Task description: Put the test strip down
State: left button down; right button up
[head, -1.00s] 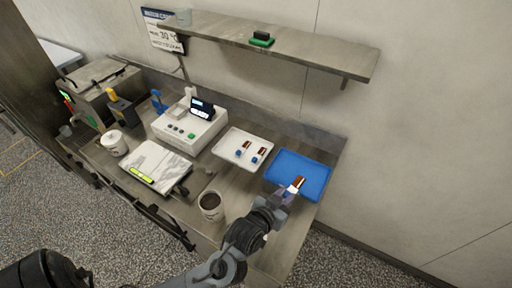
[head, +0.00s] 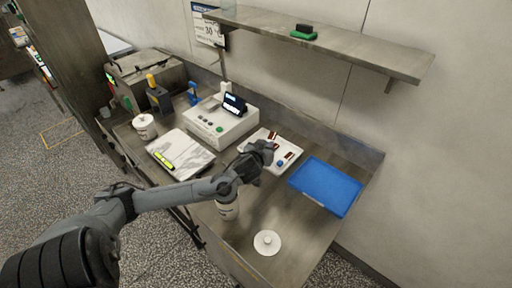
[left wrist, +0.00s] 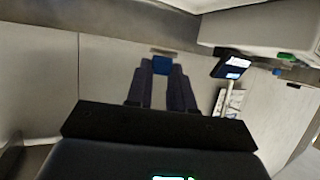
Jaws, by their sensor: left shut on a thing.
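My left gripper (head: 264,150) is over the left part of the white tray (head: 294,143). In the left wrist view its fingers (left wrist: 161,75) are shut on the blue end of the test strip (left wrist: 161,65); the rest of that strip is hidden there. On the white tray, a brown strip (head: 290,155) with a blue end (head: 280,163) shows beside the gripper. Another brown patch shows just above the gripper; I cannot tell whether it is held or lying. The blue tray (head: 325,186) looks empty. My right gripper is not in view.
A white device with a small dark screen (head: 234,103) stands left of the white tray. A pot (head: 228,207) stands below my forearm, and a white lid (head: 267,243) lies near the front edge. A shelf (head: 340,45) runs above the bench.

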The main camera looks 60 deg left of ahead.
pick_arm(q)
jog(key=a+f, duration=0.2)
jog(key=a, duration=0.2)
jog(key=w+a+f, duration=0.1)
jog(key=a+f, duration=0.1)
jog(key=a, duration=0.2)
jog(key=w+a+f+b, duration=0.1)
jog(key=a+f, duration=0.1)
jog(key=a, duration=0.3)
jog(key=shift+w, duration=0.1)
jog(key=shift+a+f+b, duration=0.1)
jog(key=shift+f+b, duration=0.35)
jog(key=shift+f, duration=1.6)
jog(key=shift+f, duration=0.15)
jog(key=shift+f, duration=0.1)
jog(key=c, duration=1)
grip_release()
jog(key=shift+r, duration=0.35)
jog(key=p+v, duration=0.3)
jog(key=v, duration=0.9)
